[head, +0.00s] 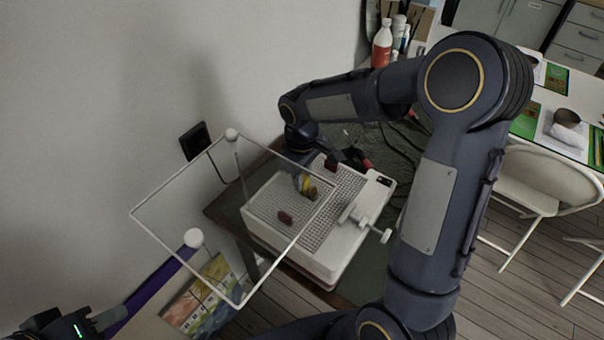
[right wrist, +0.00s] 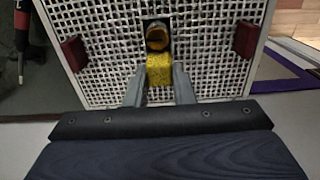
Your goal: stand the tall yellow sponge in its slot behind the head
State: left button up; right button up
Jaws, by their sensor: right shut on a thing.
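The tall yellow sponge (right wrist: 160,70) is between the two fingers of my right gripper (right wrist: 157,84), which is shut on it in the right wrist view. Its far end is against or very near the brown round head (right wrist: 157,38), which sits in a dark opening in the white grid. In the head view the sponge (head: 304,183) shows as a small yellow patch beside the head (head: 311,192). The slot is hidden, and I cannot tell whether the sponge is seated. My left gripper (head: 62,325) is at the lower left, far from the machine; its fingers are unclear.
The white grid-topped machine (head: 345,240) stands on a dark table. Dark red blocks (right wrist: 74,53) (right wrist: 247,38) sit on either side of the head. A clear panel with a white frame (head: 165,190) stands over its left side. The wall is close behind.

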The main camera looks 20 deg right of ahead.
jog(key=shift+f+b, duration=0.85)
jog(key=shift+f, duration=0.3)
dwell(0.5)
jog(key=o, duration=1)
jog(key=shift+o, duration=0.2)
jog(key=shift+r, duration=0.1)
jog(key=shift+r+p, duration=2.85)
jog(key=shift+r, duration=0.65)
jog(key=shift+s+f, duration=0.1)
